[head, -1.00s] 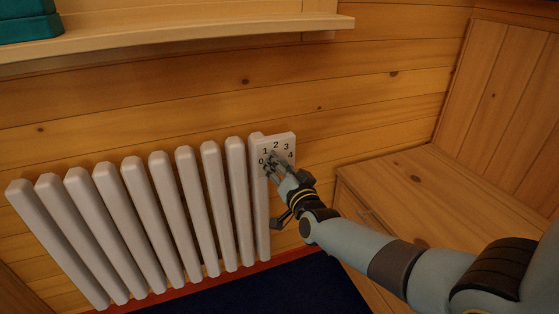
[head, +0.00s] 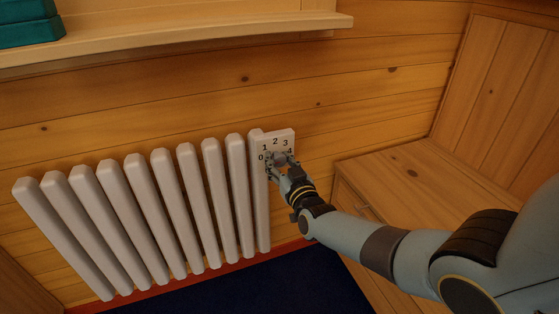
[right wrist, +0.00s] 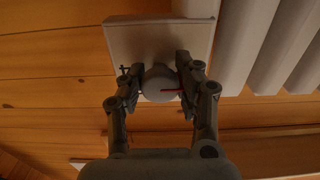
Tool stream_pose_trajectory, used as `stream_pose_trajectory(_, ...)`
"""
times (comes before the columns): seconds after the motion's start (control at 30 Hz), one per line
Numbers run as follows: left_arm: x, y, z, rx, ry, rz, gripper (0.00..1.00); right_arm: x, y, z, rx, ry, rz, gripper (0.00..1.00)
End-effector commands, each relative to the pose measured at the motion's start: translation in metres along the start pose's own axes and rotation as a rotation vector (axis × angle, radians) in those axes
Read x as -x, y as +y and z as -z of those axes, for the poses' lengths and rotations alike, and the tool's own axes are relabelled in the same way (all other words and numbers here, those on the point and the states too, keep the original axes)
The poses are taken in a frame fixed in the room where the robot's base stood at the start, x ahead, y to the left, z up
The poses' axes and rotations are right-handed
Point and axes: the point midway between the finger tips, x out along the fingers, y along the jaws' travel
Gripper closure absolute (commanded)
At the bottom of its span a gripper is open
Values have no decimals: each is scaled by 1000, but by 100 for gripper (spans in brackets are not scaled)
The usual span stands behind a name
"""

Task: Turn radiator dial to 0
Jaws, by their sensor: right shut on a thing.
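The radiator dial (right wrist: 160,84) is a round grey knob on a pale plate (head: 287,134) at the right end of the white radiator (head: 165,205). The digits 0 to 4 are printed around it, with 0 on the side of the radiator fins. My right gripper (head: 279,161) is shut on the dial, one finger on each side, and covers part of it in the head view. In the right wrist view the gripper (right wrist: 160,85) holds the dial between its fingers. A red mark on the knob points right there, towards the fins. My left gripper is out of view.
A wooden shelf (head: 180,44) with teal boxes (head: 30,27) runs above the radiator. A wooden cabinet (head: 405,175) stands to the right, close to my right arm. A dark blue rug (head: 270,288) lies on the floor below.

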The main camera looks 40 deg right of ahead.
Motion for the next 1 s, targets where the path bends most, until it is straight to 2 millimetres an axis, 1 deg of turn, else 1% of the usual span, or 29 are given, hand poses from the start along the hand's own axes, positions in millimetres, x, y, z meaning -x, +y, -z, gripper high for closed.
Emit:
stream_pose_trajectory(0.03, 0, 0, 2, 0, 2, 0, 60, 2, -1, -3, 5, -7, 1, 100)
stream_pose_trajectory(0.4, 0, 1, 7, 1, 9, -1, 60, 2, -1, -4, 9, -8, 1, 100)
stream_pose_trajectory(0.43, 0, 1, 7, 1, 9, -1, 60, 2, -1, -4, 9, -8, 1, 65)
stream_pose_trajectory(0.6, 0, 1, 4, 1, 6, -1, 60, 1, 0, -2, 8, -5, 1, 43)
stream_pose_trajectory(0.8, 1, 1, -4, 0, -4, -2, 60, 1, 0, -1, 7, -3, 0, 43)
stream_pose_trajectory(0.87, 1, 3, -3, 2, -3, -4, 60, 1, 0, -1, 7, -2, 0, 43)
stream_pose_trajectory(0.93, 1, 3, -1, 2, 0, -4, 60, 4, 0, -1, 7, -2, 0, 43)
stream_pose_trajectory(1.0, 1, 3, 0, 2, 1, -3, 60, 12, 0, -2, 7, -4, 0, 43)
